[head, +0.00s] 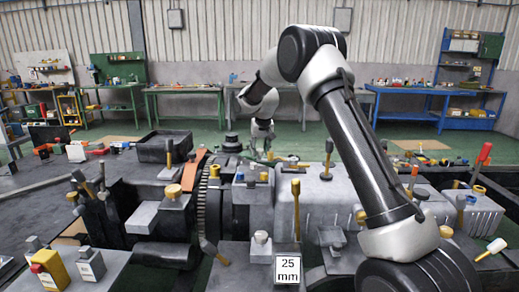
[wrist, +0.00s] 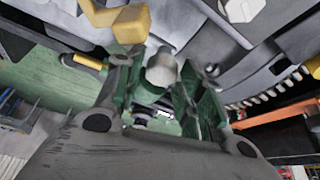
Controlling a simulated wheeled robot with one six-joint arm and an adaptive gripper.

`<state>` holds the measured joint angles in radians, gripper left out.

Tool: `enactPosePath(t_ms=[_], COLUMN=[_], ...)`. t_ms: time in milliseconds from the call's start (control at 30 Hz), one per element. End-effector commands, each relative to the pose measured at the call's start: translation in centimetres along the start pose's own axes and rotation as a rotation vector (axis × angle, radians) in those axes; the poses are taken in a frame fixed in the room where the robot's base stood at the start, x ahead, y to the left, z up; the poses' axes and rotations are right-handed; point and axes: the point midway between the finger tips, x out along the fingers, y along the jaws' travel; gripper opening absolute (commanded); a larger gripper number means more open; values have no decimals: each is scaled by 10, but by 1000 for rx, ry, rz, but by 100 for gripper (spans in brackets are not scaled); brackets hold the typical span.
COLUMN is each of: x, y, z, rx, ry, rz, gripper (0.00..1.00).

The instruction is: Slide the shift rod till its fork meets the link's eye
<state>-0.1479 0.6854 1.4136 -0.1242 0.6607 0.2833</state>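My gripper (head: 262,150) is at the far side of the machine assembly in the head view, small and partly hidden behind parts. In the wrist view its two green-sided fingers (wrist: 157,68) stand apart. A pale grey cylindrical end (wrist: 162,72) shows between the fingertips; gaps seem to remain on both sides, and contact is not clear. I cannot tell whether this is the shift rod. The fork and the link's eye cannot be made out with certainty in either view. A yellow hex-shaped part (wrist: 131,24) is just above the fingertips in the wrist view.
A grey ribbed housing (head: 322,195) and a toothed wheel (head: 204,205) fill the middle. Upright levers, including a yellow-topped one (head: 296,187), crowd the assembly. A black tray (head: 164,147) stands at the left. A "25 mm" sign (head: 287,271) is in front. Green floor lies beyond.

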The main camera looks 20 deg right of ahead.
Motion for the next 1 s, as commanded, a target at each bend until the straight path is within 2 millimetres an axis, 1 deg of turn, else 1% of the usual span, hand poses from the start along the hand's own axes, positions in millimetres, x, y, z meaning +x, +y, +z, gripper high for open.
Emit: enactPosePath(t_ms=[133, 233, 500, 600, 700, 833, 1000], x=[-5, -19, -79, -97, -110, -119, -120], y=[0, 0, 0, 0, 0, 0, 0], z=[0, -1, -1, -1, 0, 0, 0], rx=[0, 0, 0, 0, 0, 0, 0], ry=[1, 3, 3, 3, 1, 0, -1], rz=[0, -1, -1, -1, -1, 0, 0], gripper=[38, 38, 38, 38, 38, 38, 38])
